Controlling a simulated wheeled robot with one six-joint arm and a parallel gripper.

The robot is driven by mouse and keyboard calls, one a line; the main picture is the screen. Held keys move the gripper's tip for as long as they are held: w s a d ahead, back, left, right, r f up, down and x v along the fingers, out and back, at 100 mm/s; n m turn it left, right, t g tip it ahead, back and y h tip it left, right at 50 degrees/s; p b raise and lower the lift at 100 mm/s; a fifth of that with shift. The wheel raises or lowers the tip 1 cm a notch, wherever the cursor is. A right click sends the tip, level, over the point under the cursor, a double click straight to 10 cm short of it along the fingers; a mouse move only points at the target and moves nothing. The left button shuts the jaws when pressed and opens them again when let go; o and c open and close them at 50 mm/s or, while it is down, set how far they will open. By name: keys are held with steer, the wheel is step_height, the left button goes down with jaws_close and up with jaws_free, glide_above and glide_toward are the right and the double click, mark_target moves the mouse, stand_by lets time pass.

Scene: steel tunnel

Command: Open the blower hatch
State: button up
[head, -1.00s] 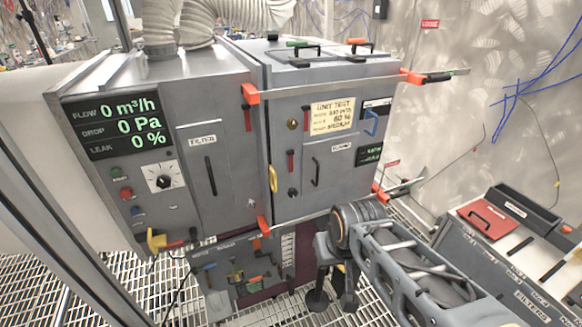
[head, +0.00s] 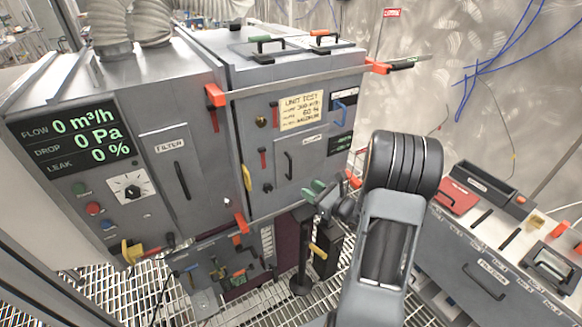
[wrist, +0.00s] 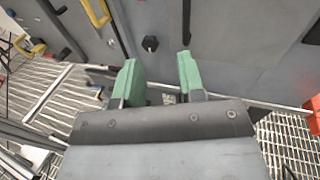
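The grey cabinet's right section has a front panel (head: 300,160) with a black vertical handle (head: 289,164) and a small label too blurred to read; it may be the blower hatch. The panel looks shut. In the wrist view the handle's lower end (wrist: 187,22) shows at the top edge, beyond the fingers. A black knob (head: 267,187) sits low on the cabinet front, also in the wrist view (wrist: 150,43). My gripper (head: 322,193) has green fingertips and is right of and below the handle, apart from it. The wrist view shows the fingers (wrist: 160,80) open and empty.
Red-orange latches (head: 215,95) and a yellow handle (head: 247,177) line the panel's left seam. The filter door (head: 170,165) is at left. A grey filters drawer unit (head: 470,270) stands at right. Grating floor (head: 130,295) lies below.

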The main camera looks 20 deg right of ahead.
mark_target(291, 177)
steer(key=shift+m+t+h, duration=0.6)
steer(key=shift+m+h, duration=0.2)
steer(key=shift+m, duration=0.1)
steer(key=p+x, duration=0.1)
steer(key=x, duration=0.3)
steer(key=d+p+x, duration=0.1)
steer(key=x, duration=0.3)
steer(key=d+p+x, duration=0.1)
steer(key=x, duration=0.4)
steer(key=shift+w+d+f, duration=0.2)
steer(key=shift+w+f, duration=0.2)
jaws_close()
